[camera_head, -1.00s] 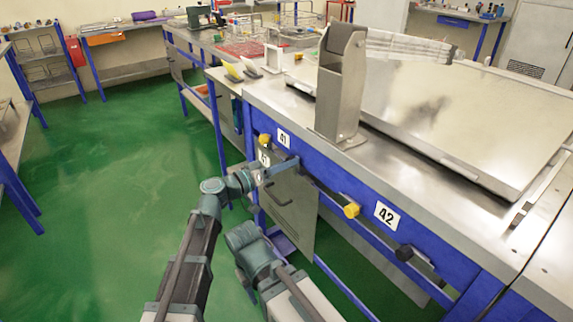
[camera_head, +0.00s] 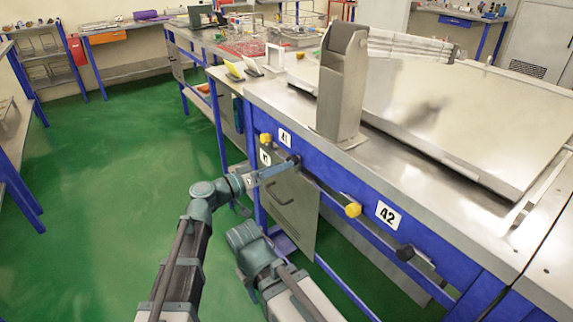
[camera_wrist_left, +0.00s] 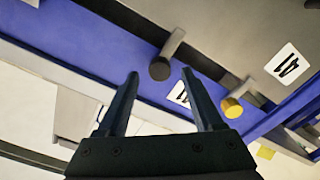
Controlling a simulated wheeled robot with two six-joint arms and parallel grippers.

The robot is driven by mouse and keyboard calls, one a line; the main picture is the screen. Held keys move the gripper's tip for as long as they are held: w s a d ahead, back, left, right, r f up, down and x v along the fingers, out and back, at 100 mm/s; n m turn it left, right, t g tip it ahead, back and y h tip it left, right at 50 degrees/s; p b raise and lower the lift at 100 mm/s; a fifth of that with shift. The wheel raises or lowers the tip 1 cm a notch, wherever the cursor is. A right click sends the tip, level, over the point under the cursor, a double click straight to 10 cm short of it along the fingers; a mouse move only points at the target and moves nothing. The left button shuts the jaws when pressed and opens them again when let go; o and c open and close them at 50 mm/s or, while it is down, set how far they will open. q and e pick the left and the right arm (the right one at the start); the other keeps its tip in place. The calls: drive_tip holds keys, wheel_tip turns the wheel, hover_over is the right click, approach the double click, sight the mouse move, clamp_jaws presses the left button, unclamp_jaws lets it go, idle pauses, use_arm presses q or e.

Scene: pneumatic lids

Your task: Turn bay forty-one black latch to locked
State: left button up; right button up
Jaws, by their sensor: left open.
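The black latch knob (camera_wrist_left: 160,69) sits on the blue rail of bay forty-one. In the left wrist view it lies just ahead of and between my two fingertips, with a grey bar running from it. My left gripper (camera_wrist_left: 160,73) is open and empty, its fingers apart on either side of the knob. In the head view the left gripper (camera_head: 290,164) reaches the rail below the white 41 label (camera_head: 284,136), and its fingers partly hide the black latch. A 41 label also shows in the left wrist view (camera_wrist_left: 289,66). My right gripper is not visible.
A yellow knob (camera_head: 265,138) is left of the 41 label; it is also close to the right finger in the wrist view (camera_wrist_left: 232,108). Another yellow knob (camera_head: 352,209) and a black knob (camera_head: 405,252) flank the 42 label (camera_head: 388,214). Green floor (camera_head: 110,210) is clear at left.

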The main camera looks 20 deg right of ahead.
use_arm(q)
drive_tip(key=v, duration=1)
drive_tip(key=shift+s+a, duration=0.2)
drive_tip(key=shift+a, duration=0.15)
drive_tip(key=s+a+f+n+g+y, duration=0.1)
drive_tip(key=s+a+f+g+y, duration=0.1)
drive_tip(key=s+a+f+y, duration=0.45)
drive_tip(key=s+a+f+n+g+y, duration=0.1)
drive_tip(key=a+f+n+g+y, duration=0.15)
drive_tip(key=f, duration=0.75)
drive_tip(key=s+a+f+n+y, duration=0.2)
drive_tip(key=s+a+f+y, duration=0.15)
drive_tip(key=a, duration=0.35)
drive_tip(key=s+a+f+n+y, duration=0.2)
drive_tip(key=a+y, duration=0.3)
drive_tip(key=a, duration=0.3)
drive_tip(key=s+d+m+g, duration=0.2)
drive_tip(key=s+d+m, duration=0.35)
drive_tip(key=d, duration=0.65)
wheel_tip(320, 180, up, 27)
drive_tip(key=n+p, duration=0.1)
drive_tip(key=p, duration=2.6)
drive_tip(key=shift+s+a+r+y, duration=0.15)
drive_tip(key=shift+s+r+y, duration=0.05)
drive_tip(key=shift+s+y, duration=0.15)
